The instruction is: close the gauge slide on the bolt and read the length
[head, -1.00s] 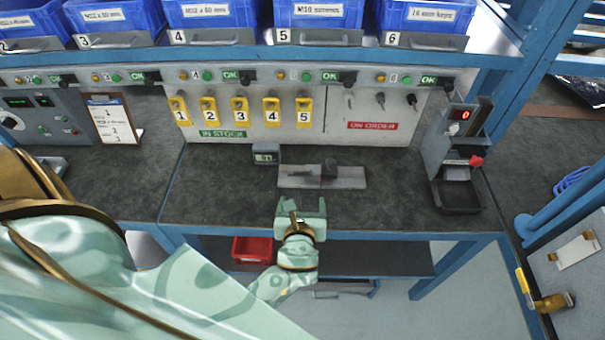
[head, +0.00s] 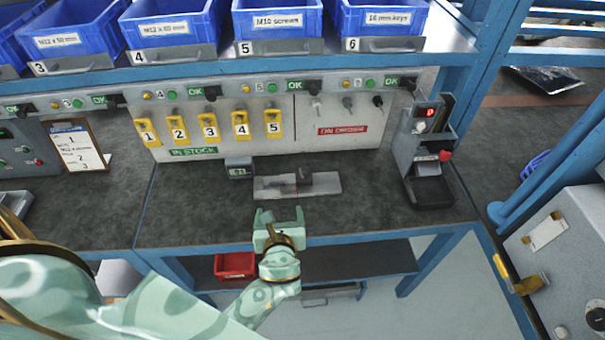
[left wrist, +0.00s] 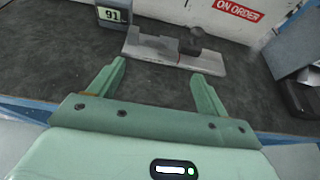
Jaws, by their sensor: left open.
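The gauge (head: 325,183) is a flat grey plate lying on the dark bench top, with a dark slide block (head: 304,178) standing on it near its middle. It also shows in the left wrist view (left wrist: 212,62), with the dark slide (left wrist: 194,40). A small shape lies on the plate left of the slide; I cannot tell for sure that it is the bolt. A small display (head: 239,168) at the gauge's left reads 91 in the left wrist view (left wrist: 112,14). My left gripper (head: 279,217) is open and empty, in front of the gauge and apart from it. My right gripper is out of view.
Yellow numbered tags (head: 209,126) hang on the back panel above the gauge. A grey device with a red digit display (head: 425,150) stands at the right. A clipboard (head: 76,147) stands at the left.

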